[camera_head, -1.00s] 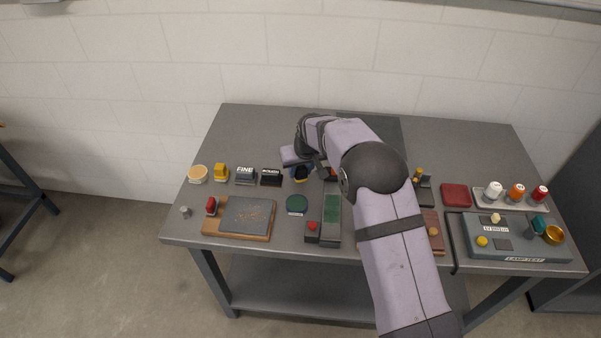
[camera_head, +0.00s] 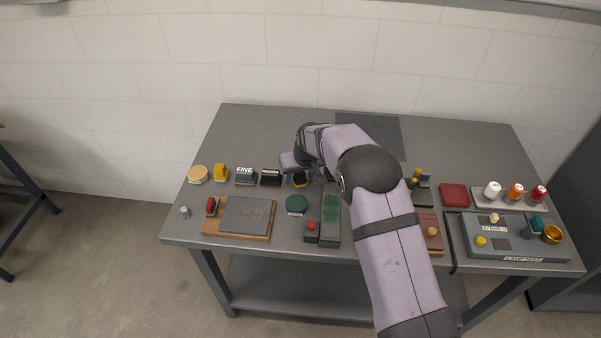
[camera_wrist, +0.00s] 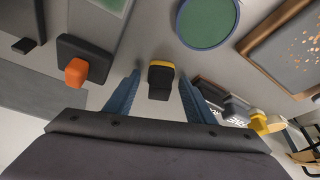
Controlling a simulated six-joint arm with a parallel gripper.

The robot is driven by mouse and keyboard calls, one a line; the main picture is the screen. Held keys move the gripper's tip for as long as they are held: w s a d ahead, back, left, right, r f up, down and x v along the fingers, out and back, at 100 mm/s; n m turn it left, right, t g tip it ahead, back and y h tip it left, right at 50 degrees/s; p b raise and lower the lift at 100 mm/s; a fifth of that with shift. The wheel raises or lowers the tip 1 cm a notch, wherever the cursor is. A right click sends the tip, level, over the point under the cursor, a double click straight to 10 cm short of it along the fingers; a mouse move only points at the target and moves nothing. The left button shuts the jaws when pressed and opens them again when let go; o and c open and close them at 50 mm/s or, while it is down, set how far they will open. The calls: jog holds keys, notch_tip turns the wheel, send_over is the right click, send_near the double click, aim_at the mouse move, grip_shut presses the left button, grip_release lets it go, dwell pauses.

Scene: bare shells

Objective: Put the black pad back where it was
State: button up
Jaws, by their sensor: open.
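A small black pad with a yellow edge (camera_wrist: 160,80) sits on the bench between my gripper's blue fingers in the wrist view. It also shows in the head view (camera_head: 301,181), partly covered by my gripper. My gripper (camera_wrist: 159,78) is open, with a finger on each side of the pad and a visible gap to both. In the head view my gripper (camera_head: 298,179) is low over the middle of the bench, mostly hidden by my own wrist.
Left of the pad stand the ROUGH block (camera_head: 271,178), FINE block (camera_head: 245,177) and a yellow block (camera_head: 221,172). A green disc (camera_head: 296,204) and a green-topped block (camera_head: 331,219) lie in front. A dark square with an orange knob (camera_wrist: 76,71) is close by.

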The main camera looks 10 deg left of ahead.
jog(key=b+v, duration=0.3)
jog(key=v, duration=0.9)
jog(key=shift+r+b, duration=0.15)
jog(key=shift+b, duration=0.2)
jog(key=shift+d, duration=0.1)
jog(key=s+d+f+m+g, duration=0.1)
jog(key=s+d+f, duration=0.1)
jog(key=s+d, duration=0.4)
jog(key=s+d+f+m+g+h, duration=0.1)
jog(key=s+d, duration=0.6)
jog(key=s, duration=0.8)
jog(key=s+d+f+m+g, duration=0.2)
jog(key=s+d, duration=0.5)
jog(key=s, duration=0.4)
jog(key=shift+d+f+m+h, duration=0.3)
jog(key=shift+f+h, duration=0.1)
jog(key=shift+f, duration=0.5)
